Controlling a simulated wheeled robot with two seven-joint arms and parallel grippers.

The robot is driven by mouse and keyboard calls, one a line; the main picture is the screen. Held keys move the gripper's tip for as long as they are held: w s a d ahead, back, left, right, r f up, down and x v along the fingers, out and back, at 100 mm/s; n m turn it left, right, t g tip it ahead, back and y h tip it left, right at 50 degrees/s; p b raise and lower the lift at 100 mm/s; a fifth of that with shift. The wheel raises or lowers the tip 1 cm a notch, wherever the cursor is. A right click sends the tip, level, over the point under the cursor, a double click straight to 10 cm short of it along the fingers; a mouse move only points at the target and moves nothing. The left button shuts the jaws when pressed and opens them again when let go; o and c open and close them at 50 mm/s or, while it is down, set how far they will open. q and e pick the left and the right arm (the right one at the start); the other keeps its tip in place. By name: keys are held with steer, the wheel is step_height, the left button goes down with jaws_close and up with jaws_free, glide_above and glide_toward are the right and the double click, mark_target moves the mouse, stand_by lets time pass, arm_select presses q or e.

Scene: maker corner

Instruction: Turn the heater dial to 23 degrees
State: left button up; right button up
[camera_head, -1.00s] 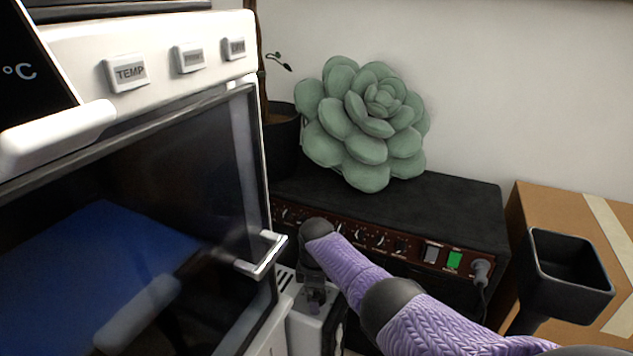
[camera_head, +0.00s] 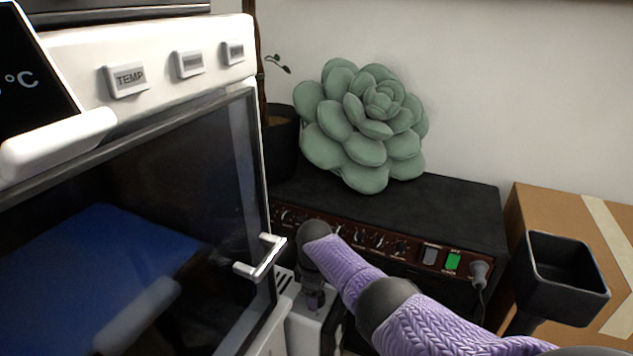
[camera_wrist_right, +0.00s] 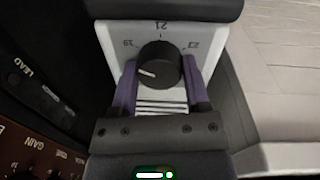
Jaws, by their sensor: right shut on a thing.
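The heater (camera_head: 304,335) is a small white box low in the head view, beside the large white machine. In the right wrist view its top face (camera_wrist_right: 113,42) carries the marks 19, 21 and 23 around a black dial (camera_wrist_right: 160,62). The dial's white pointer line points left and slightly down, below the 19 mark. My right gripper (camera_wrist_right: 160,88) is shut on the dial, with one purple finger on each side. In the head view my right gripper (camera_head: 314,298) is at the heater, and the dial is hidden there. My left gripper is not in view.
The white machine (camera_head: 150,50) with a dark glass door and protruding handle (camera_head: 262,258) stands close left of my right arm. A black amplifier (camera_head: 430,205) with a succulent cushion (camera_head: 365,125) is behind. A cardboard box (camera_head: 560,215) is at right.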

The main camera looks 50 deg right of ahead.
steer(key=m, duration=0.7)
steer(key=shift+m, duration=1)
steer(key=shift+m+g, duration=0.3)
steer(key=shift+m, duration=0.6)
steer(key=m, duration=0.3)
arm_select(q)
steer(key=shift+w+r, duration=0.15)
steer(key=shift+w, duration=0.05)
arm_select(e)
steer(key=shift+m, duration=0.8)
steer(key=shift+w, duration=0.1)
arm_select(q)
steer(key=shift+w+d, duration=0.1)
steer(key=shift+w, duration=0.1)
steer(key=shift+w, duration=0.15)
